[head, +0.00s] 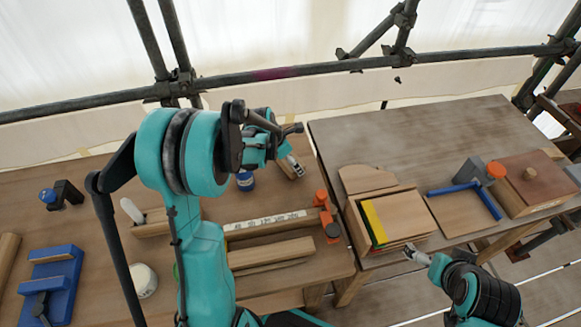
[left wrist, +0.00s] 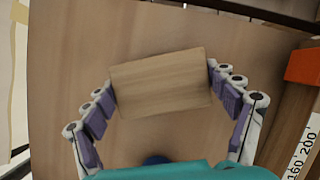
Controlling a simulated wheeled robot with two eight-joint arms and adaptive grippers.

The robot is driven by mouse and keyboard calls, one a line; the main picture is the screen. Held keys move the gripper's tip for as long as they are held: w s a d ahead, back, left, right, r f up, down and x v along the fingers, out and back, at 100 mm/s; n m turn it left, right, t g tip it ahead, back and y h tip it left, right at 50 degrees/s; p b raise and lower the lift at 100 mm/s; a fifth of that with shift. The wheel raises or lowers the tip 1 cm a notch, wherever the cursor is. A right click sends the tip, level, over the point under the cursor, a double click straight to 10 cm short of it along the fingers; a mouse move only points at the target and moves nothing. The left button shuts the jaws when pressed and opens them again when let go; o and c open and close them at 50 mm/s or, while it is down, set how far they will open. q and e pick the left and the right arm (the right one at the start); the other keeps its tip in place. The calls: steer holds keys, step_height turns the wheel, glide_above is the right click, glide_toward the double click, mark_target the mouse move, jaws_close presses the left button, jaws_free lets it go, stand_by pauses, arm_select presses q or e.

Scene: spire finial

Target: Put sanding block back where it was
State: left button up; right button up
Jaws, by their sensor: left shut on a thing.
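In the left wrist view, my left gripper (left wrist: 161,80) has its two fingers closed on opposite sides of a plain wooden block (left wrist: 160,92), which looks like the sanding block. The block lies level between the fingertips over the wooden table; I cannot tell whether it touches the top. In the head view, my left gripper (head: 294,163) is at the right back part of the left table (head: 85,180), with the block mostly hidden by it. My right gripper (head: 417,256) is low at the front edge of the right table (head: 450,125); its finger opening is too small to judge.
A ruler-marked rail (head: 268,221) with orange clamps (head: 326,215) lies right of centre on the left table. A blue jar (head: 245,181) stands close to my left gripper. The right table holds a wooden tray of boards (head: 405,215), a blue square (head: 452,189) and a lidded box (head: 525,182).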

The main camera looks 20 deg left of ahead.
arm_select(q)
step_height(320, 180, down, 2)
steer(key=shift+w+f+b, duration=0.1)
steer(key=shift+f+b, duration=0.1)
steer(key=shift+b, duration=0.1)
steer(key=shift+f, duration=0.15)
steer(key=o, duration=1)
steer(key=shift+c, duration=0.2)
